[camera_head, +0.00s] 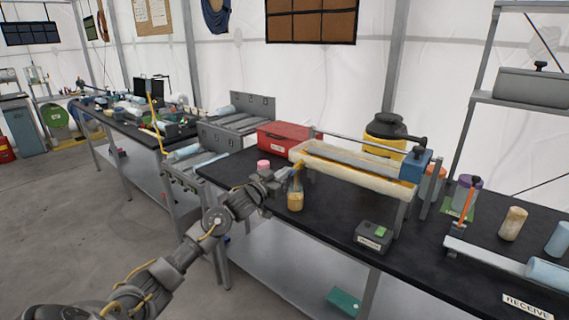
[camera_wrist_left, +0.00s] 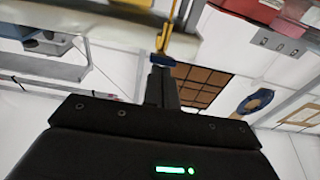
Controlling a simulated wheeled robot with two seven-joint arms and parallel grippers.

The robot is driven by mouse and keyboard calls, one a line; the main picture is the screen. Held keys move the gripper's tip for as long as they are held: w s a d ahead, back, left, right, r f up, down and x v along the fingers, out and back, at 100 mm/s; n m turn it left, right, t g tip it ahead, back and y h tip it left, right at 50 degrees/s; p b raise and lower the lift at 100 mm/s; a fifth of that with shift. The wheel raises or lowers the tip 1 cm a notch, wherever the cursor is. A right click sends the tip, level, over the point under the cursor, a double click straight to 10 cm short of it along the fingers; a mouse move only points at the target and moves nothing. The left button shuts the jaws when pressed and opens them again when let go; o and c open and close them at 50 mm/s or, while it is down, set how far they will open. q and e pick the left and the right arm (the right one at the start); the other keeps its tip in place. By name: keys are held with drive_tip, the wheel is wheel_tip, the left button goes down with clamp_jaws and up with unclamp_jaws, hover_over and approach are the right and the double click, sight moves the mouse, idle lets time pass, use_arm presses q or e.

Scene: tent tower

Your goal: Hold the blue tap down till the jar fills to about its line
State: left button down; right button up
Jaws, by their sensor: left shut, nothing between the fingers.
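The clear jar (camera_head: 295,198) stands upright on the black bench, with amber contents in its lower part. Its line is too small to make out. The long pale trough (camera_head: 350,172) is above and to the right, its yellowish outlet end over the jar. My left gripper (camera_head: 283,180) is shut and empty, close beside the jar's top and the outlet. In the left wrist view, its closed fingers (camera_wrist_left: 160,88) reach up to the small blue tap (camera_wrist_left: 162,59), below a yellow part. Whether they touch or press it, I cannot tell. My right gripper is out of view.
A red case (camera_head: 282,138) and a pink-topped item (camera_head: 263,165) lie behind my left gripper. A yellow container with a black lid (camera_head: 386,132) is behind the trough. Bare bench lies in front.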

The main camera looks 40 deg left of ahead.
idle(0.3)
use_arm(q)
wheel_tip(320, 180, up, 4)
drive_tip(key=s+r+p, duration=0.1)
drive_tip(key=p, duration=0.4)
drive_tip(key=s+f+b, duration=0.2)
drive_tip(key=s+b, duration=0.1)
drive_tip(key=s, duration=0.7)
drive_tip(key=shift+s+a+f, duration=0.15)
drive_tip(key=shift+a, duration=0.2)
